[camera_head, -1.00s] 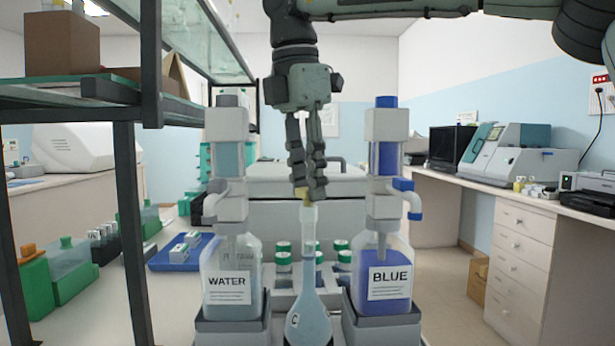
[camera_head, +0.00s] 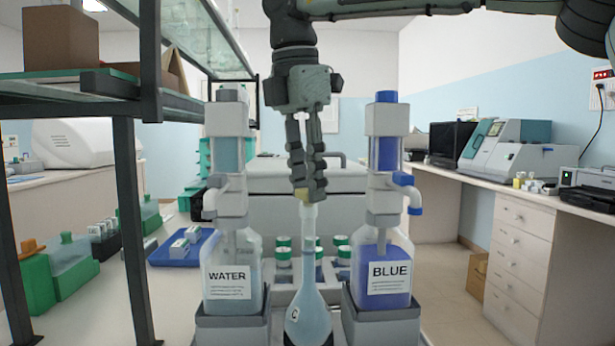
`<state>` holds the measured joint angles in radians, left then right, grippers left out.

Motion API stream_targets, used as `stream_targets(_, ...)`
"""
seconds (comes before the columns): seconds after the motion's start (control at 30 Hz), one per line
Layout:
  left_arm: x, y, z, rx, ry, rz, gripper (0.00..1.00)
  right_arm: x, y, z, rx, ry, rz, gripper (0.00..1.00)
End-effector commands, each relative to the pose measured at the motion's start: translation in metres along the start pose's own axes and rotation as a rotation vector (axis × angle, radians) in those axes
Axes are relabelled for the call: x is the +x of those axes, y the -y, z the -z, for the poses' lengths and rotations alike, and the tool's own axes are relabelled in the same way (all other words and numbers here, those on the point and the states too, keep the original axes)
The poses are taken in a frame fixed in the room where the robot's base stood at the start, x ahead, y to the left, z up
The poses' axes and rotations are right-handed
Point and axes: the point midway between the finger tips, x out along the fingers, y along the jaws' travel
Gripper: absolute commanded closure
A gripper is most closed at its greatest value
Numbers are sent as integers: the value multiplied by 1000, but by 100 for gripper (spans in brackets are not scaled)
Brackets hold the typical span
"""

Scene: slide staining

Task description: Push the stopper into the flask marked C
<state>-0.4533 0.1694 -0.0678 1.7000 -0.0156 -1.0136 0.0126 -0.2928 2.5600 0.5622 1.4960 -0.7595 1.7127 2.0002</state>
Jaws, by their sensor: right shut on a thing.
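The flask marked C (camera_head: 308,312) is a pale blue glass flask with a long narrow neck, upright between the two dispenser bottles. Its mouth lies directly below my right gripper (camera_head: 308,192). My right gripper points down and is shut on the small yellowish stopper (camera_head: 304,194), which is mostly hidden by the fingers. The stopper's lower end is at the flask's mouth; I cannot tell how deep it sits. My left gripper is not in view.
The WATER dispenser (camera_head: 229,265) stands close on the left and the BLUE dispenser (camera_head: 384,262) close on the right. Several green-capped jars (camera_head: 342,252) stand behind the flask. A dark shelf post (camera_head: 132,230) and a blue tray (camera_head: 178,255) are at the left.

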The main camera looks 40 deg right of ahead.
Motion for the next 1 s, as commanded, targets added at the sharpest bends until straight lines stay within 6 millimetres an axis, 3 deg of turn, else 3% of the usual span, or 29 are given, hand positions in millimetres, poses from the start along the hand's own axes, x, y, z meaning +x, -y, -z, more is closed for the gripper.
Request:
stream_targets(0.37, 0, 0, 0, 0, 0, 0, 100, 1, 0, 0, 1, 0, 0, 90)
stream_targets(0.4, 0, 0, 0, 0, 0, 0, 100, 1, 0, 0, 1, 0, -1, 73)
stream_targets(0.57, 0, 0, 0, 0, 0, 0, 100, 1, 0, 0, 1, 0, -1, 53)
stream_targets(0.8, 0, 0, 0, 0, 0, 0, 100, 1, 0, 0, 1, 0, 0, 50)
stream_targets(0.93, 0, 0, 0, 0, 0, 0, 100, 1, 0, 0, 1, 0, 0, 34)
stream_targets(1.0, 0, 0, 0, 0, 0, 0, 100, 1, 0, 0, 1, 0, 0, 34)
